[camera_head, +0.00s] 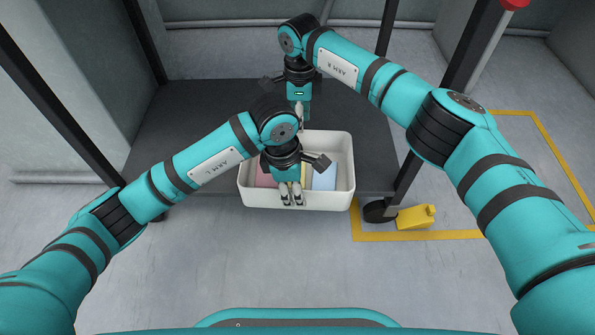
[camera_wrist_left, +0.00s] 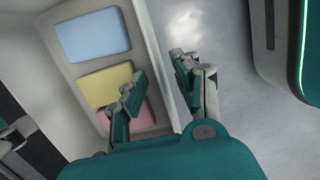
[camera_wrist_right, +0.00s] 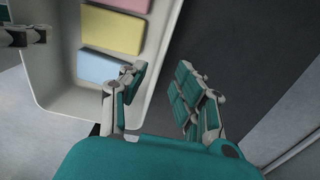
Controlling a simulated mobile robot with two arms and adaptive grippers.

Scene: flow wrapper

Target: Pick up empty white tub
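The white tub (camera_head: 343,190) lies across the front edge of a dark tabletop in the head view. It is not empty: a pink block (camera_head: 264,174), a yellow block (camera_wrist_left: 105,85) and a blue block (camera_head: 324,177) lie in it. My left gripper (camera_head: 291,198) is open at the tub's near wall. In the left wrist view (camera_wrist_left: 157,80) one finger is inside the tub and the other outside. My right gripper (camera_head: 301,110) is at the far wall. In the right wrist view (camera_wrist_right: 161,80) it is open, with its fingers on either side of that wall.
The dark tabletop (camera_head: 200,130) extends behind and left of the tub, with dark frame posts around it. A yellow object (camera_head: 416,217) stands on the floor at the right, by a wheel and yellow floor lines. The floor in front is clear.

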